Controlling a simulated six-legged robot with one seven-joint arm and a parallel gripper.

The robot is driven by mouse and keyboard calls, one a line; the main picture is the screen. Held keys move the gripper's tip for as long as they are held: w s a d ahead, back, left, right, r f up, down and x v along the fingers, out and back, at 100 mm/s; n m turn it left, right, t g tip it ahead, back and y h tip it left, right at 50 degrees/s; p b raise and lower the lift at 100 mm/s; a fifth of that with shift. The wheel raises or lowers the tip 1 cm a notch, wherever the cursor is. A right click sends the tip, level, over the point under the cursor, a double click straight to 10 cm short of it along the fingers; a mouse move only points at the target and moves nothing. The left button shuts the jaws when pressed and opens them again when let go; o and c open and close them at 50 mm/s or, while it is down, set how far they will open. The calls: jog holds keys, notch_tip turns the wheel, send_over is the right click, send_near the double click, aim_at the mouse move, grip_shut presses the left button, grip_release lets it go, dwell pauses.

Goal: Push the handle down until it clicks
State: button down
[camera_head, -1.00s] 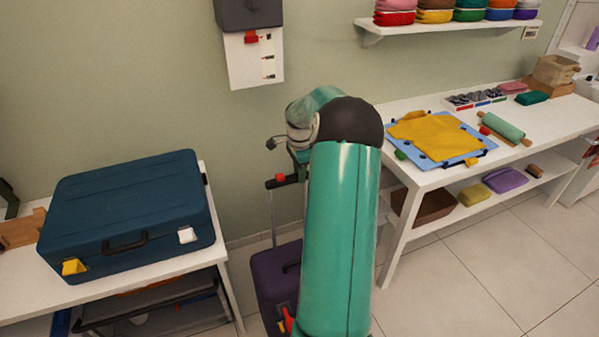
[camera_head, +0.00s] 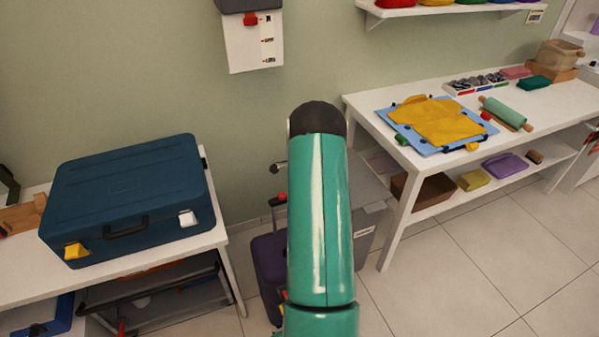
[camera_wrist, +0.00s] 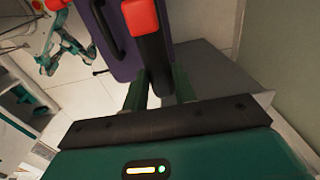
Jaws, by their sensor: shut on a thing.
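The purple suitcase (camera_head: 268,268) stands on the floor between the two tables, partly hidden by my arm. Its pull-out handle shows a red part (camera_head: 282,196) a short way above the case, on thin rods. In the wrist view the purple suitcase (camera_wrist: 118,40) lies beyond the black handle bar (camera_wrist: 155,62), which has a red end (camera_wrist: 140,16). My gripper (camera_wrist: 160,88) is shut on the handle bar, with one finger on each side of it. In the head view my gripper is hidden behind my arm.
A blue case (camera_head: 125,195) sits on the left white table (camera_head: 30,275). The right white table (camera_head: 400,165) carries a yellow cloth and a rolling pin. A grey box (camera_head: 368,235) stands right of my arm. Tiled floor (camera_head: 450,285) is free at the front right.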

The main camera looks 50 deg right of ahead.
notch_tip(320, 180, down, 14)
jog(key=shift+a, duration=0.1)
jog(key=c, duration=1.1)
grip_release()
jog(key=shift+f, duration=0.15)
jog(key=shift+r, duration=0.2)
notch_tip(320, 180, up, 14)
jog(key=shift+f, duration=0.1)
